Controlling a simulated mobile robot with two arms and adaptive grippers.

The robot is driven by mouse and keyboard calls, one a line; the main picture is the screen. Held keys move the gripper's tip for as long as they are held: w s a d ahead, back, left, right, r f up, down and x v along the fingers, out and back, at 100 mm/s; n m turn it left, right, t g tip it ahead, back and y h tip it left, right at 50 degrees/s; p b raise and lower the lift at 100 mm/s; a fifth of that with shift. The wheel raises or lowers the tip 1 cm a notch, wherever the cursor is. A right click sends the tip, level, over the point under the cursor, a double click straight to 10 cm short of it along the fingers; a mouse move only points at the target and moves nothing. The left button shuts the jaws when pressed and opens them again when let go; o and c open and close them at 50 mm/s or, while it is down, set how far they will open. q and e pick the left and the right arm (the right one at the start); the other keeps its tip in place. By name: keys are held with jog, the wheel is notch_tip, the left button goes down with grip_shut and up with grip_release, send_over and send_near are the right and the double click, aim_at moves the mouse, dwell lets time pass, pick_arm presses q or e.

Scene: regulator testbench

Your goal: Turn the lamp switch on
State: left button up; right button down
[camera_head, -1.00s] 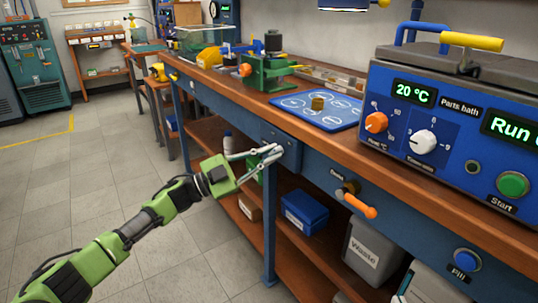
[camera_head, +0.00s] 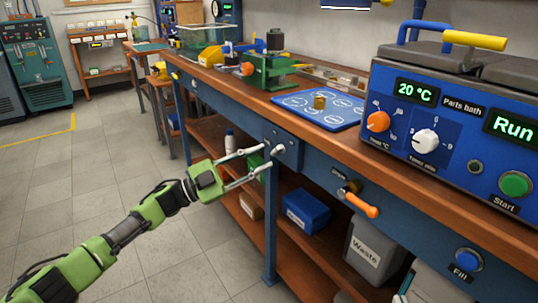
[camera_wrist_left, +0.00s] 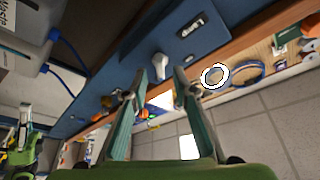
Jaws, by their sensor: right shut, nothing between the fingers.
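A small white switch lever (camera_head: 279,149) sticks out from a plate on the blue front of the bench; I take it to be the lamp switch. It also shows in the left wrist view (camera_wrist_left: 160,66), just beyond the fingertips. My left gripper (camera_head: 264,157) is open and empty, its fingers spread on either side of the line to the lever, tips a little short of it. In the left wrist view the open fingers (camera_wrist_left: 160,75) show again. My right gripper (camera_wrist_left: 25,115) is at the left edge of that view, shut; its tip shows at the bottom of the head view (camera_head: 406,282).
An orange-handled valve (camera_head: 360,203) sticks out of the bench front right of the switch. A blue parts bath (camera_head: 455,125) and a blue mat (camera_head: 325,119) are on the bench top (camera_head: 245,92). A blue bin (camera_head: 307,211) and a grey waste bin (camera_head: 373,250) are below.

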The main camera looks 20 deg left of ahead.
pick_arm(q)
jog(key=v, duration=0.8)
jog(key=shift+s+a, duration=0.1)
jog(key=shift+a, duration=0.05)
